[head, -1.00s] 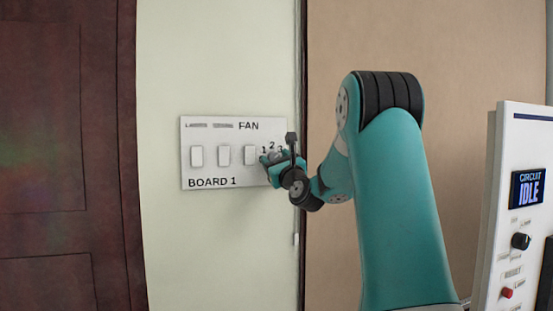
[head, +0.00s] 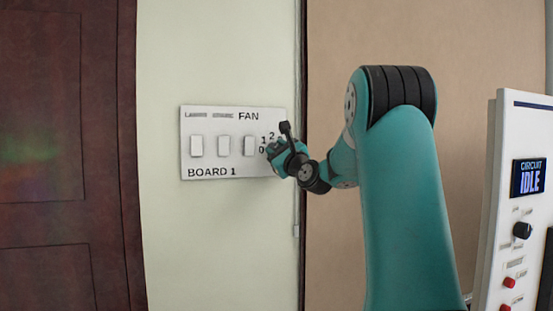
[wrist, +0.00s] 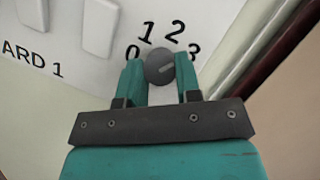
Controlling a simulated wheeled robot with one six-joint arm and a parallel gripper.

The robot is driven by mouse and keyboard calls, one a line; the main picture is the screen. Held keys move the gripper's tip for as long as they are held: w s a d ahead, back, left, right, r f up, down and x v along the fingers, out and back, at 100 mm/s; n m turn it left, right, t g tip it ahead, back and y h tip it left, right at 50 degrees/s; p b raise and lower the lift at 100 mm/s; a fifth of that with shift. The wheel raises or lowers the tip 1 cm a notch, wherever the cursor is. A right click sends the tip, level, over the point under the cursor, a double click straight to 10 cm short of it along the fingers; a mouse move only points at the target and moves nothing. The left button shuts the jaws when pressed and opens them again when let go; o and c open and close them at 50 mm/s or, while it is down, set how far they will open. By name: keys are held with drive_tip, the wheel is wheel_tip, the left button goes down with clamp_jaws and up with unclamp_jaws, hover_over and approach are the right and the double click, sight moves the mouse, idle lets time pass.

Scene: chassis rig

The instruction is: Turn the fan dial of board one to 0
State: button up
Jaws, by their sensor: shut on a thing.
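Board one (head: 213,173) is a white wall panel marked BOARD 1, with the word FAN at its top. The fan dial (wrist: 160,67) is a round dark grey knob, with the numbers 0, 1, 2 and 3 around its upper side in the wrist view. A lighter line on its face slants up to the right, towards the 3. My gripper (wrist: 158,68) is shut on the dial, one teal finger on each side. In the head view my gripper (head: 276,151) hides the dial and the 3.
Several white rocker switches (head: 223,146) stand left of the dial on the board. A dark wooden door (head: 65,160) is at the far left. A white console (head: 505,190) with a display reading CIRCUIT IDLE stands at the right.

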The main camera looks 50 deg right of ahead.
drive_tip(key=n+y+b, duration=0.1)
drive_tip(key=n, duration=0.3)
drive_tip(key=n+g+y+b, duration=0.1)
drive_tip(key=n, duration=0.3)
drive_tip(key=shift+s+d+r+y+b, duration=0.1)
drive_tip(key=shift+d+y+b, duration=0.05)
drive_tip(key=shift+y+b, duration=0.25)
drive_tip(key=n+g+y, duration=0.1)
drive_tip(key=n, duration=0.2)
drive_tip(key=shift+r+n, duration=0.1)
drive_tip(key=shift+n, duration=0.2)
drive_tip(key=n+g, duration=0.1)
drive_tip(key=n, duration=0.2)
drive_tip(key=shift+r+g+b, duration=0.1)
drive_tip(key=shift+g+b, duration=0.3)
drive_tip(key=n+g, duration=0.1)
drive_tip(key=n, duration=0.1)
drive_tip(key=n+g+h+b, duration=0.1)
drive_tip(key=n, duration=0.2)
drive_tip(key=shift+g, duration=0.3)
drive_tip(key=n+b, duration=0.1)
drive_tip(key=n+g+h, duration=0.1)
drive_tip(key=n, duration=0.1)
drive_tip(key=n+g+h+b, duration=0.1)
drive_tip(key=shift+a+r+n+b, duration=0.1)
drive_tip(key=shift+a+n+b, duration=0.2)
drive_tip(key=shift+n, duration=0.1)
drive_tip(key=shift+d, duration=0.1)
drive_tip(key=o, duration=0.9)
drive_tip(key=shift+r, duration=0.1)
